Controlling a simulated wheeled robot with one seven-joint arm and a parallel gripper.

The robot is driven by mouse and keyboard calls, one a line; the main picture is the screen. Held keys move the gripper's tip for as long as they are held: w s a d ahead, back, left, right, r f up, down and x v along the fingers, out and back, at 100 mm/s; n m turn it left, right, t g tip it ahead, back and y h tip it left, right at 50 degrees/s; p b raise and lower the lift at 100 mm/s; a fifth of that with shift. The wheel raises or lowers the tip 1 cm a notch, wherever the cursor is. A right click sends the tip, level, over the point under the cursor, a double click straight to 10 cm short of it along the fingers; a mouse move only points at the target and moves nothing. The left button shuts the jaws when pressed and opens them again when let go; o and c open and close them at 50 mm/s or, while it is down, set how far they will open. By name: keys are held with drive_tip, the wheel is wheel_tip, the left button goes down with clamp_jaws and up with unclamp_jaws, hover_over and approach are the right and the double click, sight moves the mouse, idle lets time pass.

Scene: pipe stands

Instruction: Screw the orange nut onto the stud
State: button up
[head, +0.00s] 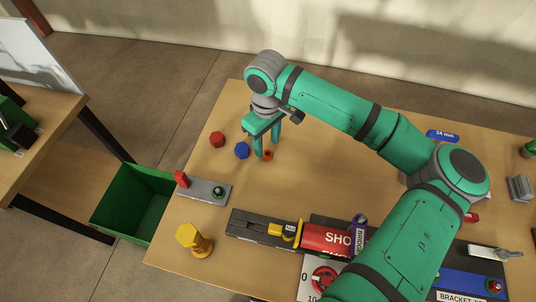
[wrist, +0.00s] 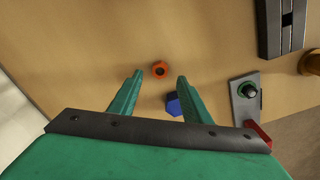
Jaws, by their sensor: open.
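The orange nut (head: 268,155) lies on the wooden table. It also shows in the wrist view (wrist: 159,70), just beyond and between the fingertips. My gripper (head: 266,155) is open, pointing down above the table close to the nut; its two fingers also show in the wrist view (wrist: 160,75), with nothing between them. The same stud shows at the right in the wrist view (wrist: 248,90).
A blue nut (head: 242,150) and a red nut (head: 217,139) lie left of my gripper. A red block (head: 181,179) sits on the plate's left end. A green bin (head: 133,203) is on the floor.

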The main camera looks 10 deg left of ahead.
sight(267, 156)
wheel_tip(267, 156, down, 4)
drive_tip(key=shift+f, duration=0.1)
drive_tip(key=shift+c, duration=0.4)
clamp_jaws()
